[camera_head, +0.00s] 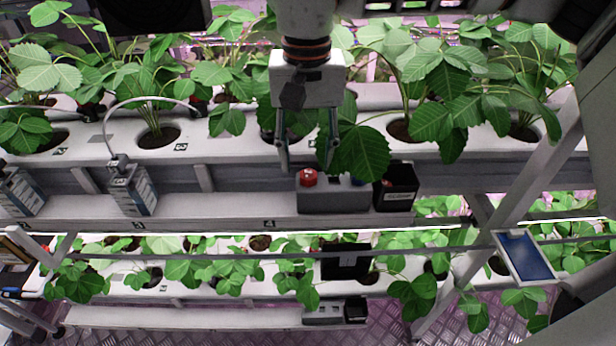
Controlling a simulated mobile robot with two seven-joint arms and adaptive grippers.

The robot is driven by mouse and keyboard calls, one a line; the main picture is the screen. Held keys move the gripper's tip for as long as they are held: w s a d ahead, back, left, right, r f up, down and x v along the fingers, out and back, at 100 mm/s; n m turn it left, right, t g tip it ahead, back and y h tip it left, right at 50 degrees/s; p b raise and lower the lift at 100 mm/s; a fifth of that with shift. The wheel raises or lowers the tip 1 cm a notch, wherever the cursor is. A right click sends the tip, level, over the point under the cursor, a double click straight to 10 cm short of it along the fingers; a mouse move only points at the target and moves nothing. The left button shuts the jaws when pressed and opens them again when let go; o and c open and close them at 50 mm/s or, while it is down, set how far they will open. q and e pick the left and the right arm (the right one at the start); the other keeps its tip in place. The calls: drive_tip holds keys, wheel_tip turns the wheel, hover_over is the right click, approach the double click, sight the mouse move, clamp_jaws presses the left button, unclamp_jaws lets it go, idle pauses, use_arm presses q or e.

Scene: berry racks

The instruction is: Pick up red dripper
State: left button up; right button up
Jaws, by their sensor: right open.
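The red dripper (308,177) sits in the left part of a grey holder box (330,199) on the upper rack's front ledge. A small blue piece (358,181) shows in the same box to its right. My right gripper (306,166) hangs from the top of the view, pointing down. Its two fingers are apart, with nothing visible between them. My left gripper is not in view.
A black box (397,187) stands right of the holder. A strawberry leaf (358,152) hangs close beside the right finger. A white-grey device (132,190) with a curved tube stands on the ledge at left. A blue panel (524,255) is at lower right.

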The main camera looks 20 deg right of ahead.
sight(309, 177)
wheel_tip(309, 177, down, 3)
drive_tip(key=shift+s+d+r, duration=0.1)
drive_tip(key=shift+s+d, duration=0.05)
drive_tip(key=shift+f, duration=0.3)
drive_tip(key=c, duration=0.8)
drive_tip(key=shift+c, duration=0.2)
drive_tip(key=shift+r, duration=0.1)
